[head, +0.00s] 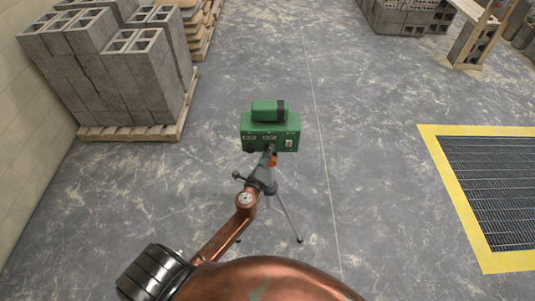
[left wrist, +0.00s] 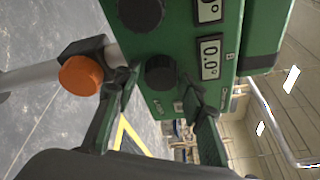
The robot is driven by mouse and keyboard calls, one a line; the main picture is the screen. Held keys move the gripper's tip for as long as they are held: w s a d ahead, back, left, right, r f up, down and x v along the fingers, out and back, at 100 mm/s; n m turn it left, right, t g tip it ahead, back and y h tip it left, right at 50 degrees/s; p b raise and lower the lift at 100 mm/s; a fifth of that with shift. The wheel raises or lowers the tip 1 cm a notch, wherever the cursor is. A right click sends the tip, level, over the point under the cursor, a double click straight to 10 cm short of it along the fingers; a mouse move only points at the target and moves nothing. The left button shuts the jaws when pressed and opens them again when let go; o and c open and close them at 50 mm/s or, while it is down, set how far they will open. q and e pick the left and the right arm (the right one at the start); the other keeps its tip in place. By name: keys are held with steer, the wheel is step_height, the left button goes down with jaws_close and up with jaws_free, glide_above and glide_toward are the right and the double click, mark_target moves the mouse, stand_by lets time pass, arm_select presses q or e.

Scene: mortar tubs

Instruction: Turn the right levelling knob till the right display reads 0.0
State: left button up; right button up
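The green levelling instrument (head: 270,131) stands on a tripod (head: 290,222) in the head view. In the left wrist view, the right levelling knob (left wrist: 160,72) is black and round, on the green face. The right display (left wrist: 209,57) beside it appears to read 0.0, turned sideways. Part of the left display (left wrist: 209,9) and the left knob (left wrist: 141,12) show at the top edge. My left gripper (head: 269,156) is at the front of the instrument; in the left wrist view its fingers (left wrist: 160,85) are apart on either side of the right knob, with gaps visible. My right gripper is out of view.
An orange knob (left wrist: 80,75) on the tripod sits close beside one finger. Pallets of grey blocks (head: 110,75) stand at the left. A yellow-edged floor grate (head: 440,165) lies at the right. The floor around the tripod is clear.

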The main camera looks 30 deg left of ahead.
arm_select(q)
steer(key=shift+o, duration=0.8)
steer(key=shift+s, duration=0.1)
steer(key=v, duration=1.1)
steer(key=shift+s, duration=0.4)
steer(key=shift+d, duration=0.1)
